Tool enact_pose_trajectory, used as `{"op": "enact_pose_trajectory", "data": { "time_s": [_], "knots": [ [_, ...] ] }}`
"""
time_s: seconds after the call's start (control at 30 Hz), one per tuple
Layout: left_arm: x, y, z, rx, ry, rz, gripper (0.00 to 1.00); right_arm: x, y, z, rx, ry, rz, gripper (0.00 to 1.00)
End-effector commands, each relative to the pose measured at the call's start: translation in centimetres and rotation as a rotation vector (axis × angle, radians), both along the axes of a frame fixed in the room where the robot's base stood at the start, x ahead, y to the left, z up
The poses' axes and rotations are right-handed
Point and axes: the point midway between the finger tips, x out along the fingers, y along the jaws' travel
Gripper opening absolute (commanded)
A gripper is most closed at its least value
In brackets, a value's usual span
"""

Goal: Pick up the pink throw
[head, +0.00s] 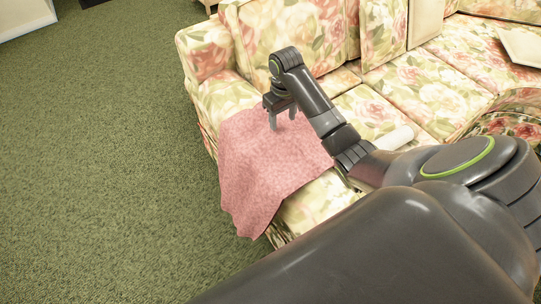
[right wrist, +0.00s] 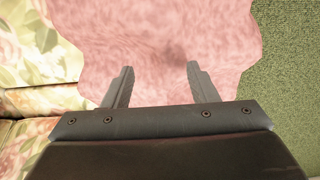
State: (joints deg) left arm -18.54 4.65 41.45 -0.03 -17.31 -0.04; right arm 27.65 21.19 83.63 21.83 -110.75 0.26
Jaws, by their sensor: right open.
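The pink throw (head: 262,170) is draped over the near left end of the floral sofa and hangs down its front toward the carpet. My right gripper (head: 282,120) is above the throw's upper part, pointing down, its fingers apart. In the right wrist view the throw (right wrist: 165,40) spreads beyond and beneath the two open fingers of my right gripper (right wrist: 158,85), with nothing between them. A small dark shadow lies on the cloth ahead of the fingers. I cannot tell the exact gap between fingertips and cloth. My left gripper is out of view.
The floral sofa (head: 425,85) runs across the back and right, with a pale cushion (head: 520,46) on it. A white rolled object (head: 393,138) lies on the seat, partly behind my right arm. Open green carpet (head: 110,160) fills the left.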

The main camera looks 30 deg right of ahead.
Motion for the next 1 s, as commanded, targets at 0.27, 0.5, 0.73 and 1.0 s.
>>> {"op": "enact_pose_trajectory", "data": {
  "time_s": [0.27, 0.5, 0.73, 1.0],
  "knots": [
    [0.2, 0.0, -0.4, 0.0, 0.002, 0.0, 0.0, -0.4, 0.5, -3.8, 0.001, 0.003, 0.001, 0.53],
    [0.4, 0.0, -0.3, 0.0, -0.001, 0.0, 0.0, -0.4, 0.5, -4.1, 0.0, 0.001, 0.001, 0.53],
    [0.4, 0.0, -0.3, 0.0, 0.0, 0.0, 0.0, -0.4, 0.5, -4.0, 0.0, 0.001, 0.001, 0.27],
    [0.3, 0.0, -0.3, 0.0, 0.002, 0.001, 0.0, -0.4, 0.5, -4.0, 0.0, 0.001, 0.001, 0.0]
  ]
}}
